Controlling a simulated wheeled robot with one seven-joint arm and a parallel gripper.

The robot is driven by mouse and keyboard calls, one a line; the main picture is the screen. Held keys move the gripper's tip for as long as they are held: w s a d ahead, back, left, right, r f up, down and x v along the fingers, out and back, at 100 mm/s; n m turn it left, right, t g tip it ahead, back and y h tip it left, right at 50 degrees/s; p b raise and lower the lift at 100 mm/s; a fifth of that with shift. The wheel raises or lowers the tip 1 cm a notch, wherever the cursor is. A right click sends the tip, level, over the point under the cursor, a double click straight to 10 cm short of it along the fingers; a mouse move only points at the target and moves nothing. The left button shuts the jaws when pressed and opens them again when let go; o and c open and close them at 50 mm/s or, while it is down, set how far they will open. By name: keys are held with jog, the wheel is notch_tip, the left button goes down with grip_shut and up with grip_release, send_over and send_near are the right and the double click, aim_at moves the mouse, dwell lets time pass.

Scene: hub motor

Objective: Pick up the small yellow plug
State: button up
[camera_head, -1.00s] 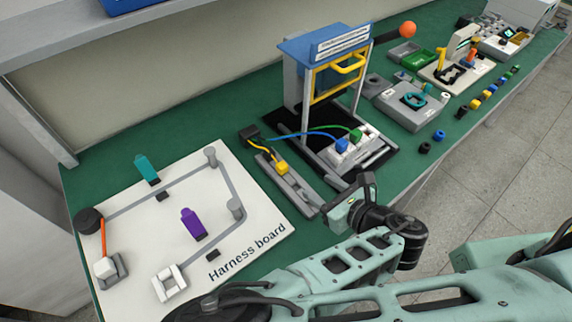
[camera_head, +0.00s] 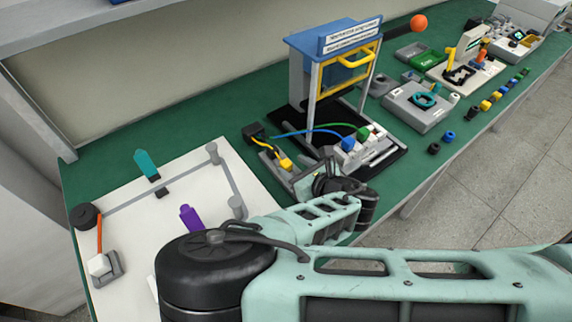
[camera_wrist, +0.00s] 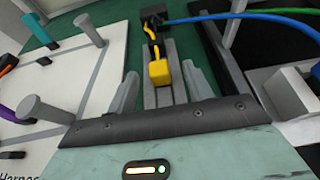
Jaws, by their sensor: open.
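The small yellow plug (camera_head: 286,163) sits at the near end of a short yellow cable that comes from a black block (camera_head: 254,133), over a grey rail. In the wrist view the yellow plug (camera_wrist: 159,72) lies ahead of my gripper (camera_wrist: 160,85), roughly between its two grey fingers. The fingers are apart and nothing is held. In the head view my gripper (camera_head: 305,180) is just in front of the plug, close to the rail. Whether the fingers touch the rail cannot be told.
The white harness board (camera_head: 130,222) lies to the left with pegs, a teal piece (camera_head: 146,165) and a purple piece (camera_head: 189,218). A blue-topped stand (camera_head: 335,40) with blue and green cables rises behind and right of the plug. Its black base (camera_head: 385,158) is close by.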

aim_at(285, 162)
jog(key=p+x, duration=0.1)
jog(key=x, duration=0.2)
jog(key=shift+w+a, duration=0.2)
jog(key=shift+a, duration=0.15)
jog(key=shift+w+a+f+p, duration=0.3)
jog(key=shift+w+p, duration=0.05)
jog(key=shift+w, duration=0.1)
jog(key=c, duration=1.1)
jog(key=shift+o, duration=0.2)
